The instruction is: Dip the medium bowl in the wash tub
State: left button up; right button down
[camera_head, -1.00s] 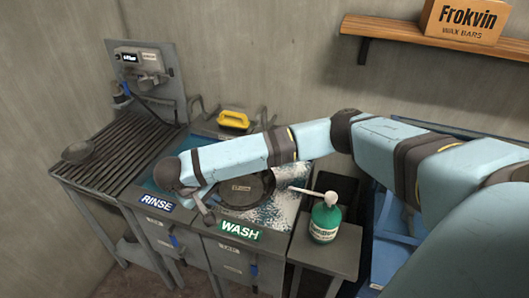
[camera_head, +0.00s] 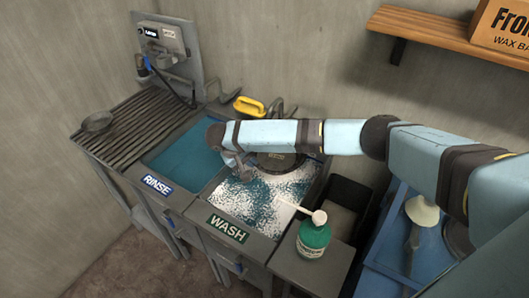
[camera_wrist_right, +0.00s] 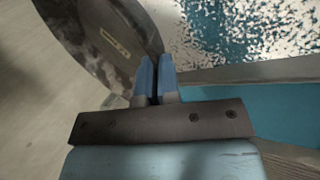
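The medium bowl (camera_head: 285,162), dark and round with a small label, is above the back part of the wash tub (camera_head: 258,200), partly hidden behind my right arm. The wash tub holds blue water with white foam. My right gripper (camera_head: 238,168) is at the left side of the bowl. In the right wrist view the bowl (camera_wrist_right: 95,38) is tilted at the upper left, and my right gripper's fingers (camera_wrist_right: 155,78) are close together at its rim, seemingly pinching it. Whether the bowl touches the water is unclear. My left gripper is out of view.
The rinse tub (camera_head: 185,158) with clear blue water is left of the wash tub. A small bowl (camera_head: 97,122) sits on the slatted drain board (camera_head: 130,140). A green soap bottle (camera_head: 314,238) stands right of the wash tub. A yellow-handled brush (camera_head: 249,106) lies behind.

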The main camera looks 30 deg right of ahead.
jog(key=shift+w+d+f, duration=0.15)
jog(key=shift+d+f, duration=0.05)
jog(key=shift+d, duration=0.2)
pick_arm(q)
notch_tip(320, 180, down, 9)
jog(key=b, duration=1)
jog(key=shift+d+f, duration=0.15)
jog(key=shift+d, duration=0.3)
pick_arm(e)
notch_tip(320, 180, down, 18)
jog(key=shift+r, duration=0.15)
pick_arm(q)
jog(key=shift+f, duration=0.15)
pick_arm(e)
jog(key=shift+w+d, duration=0.1)
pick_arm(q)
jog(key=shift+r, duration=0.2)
pick_arm(e)
jog(key=shift+w+d, duration=0.2)
jog(key=shift+d, duration=0.2)
pick_arm(q)
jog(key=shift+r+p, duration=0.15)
jog(key=shift+p, duration=0.15)
pick_arm(e)
jog(key=shift+a, duration=0.15)
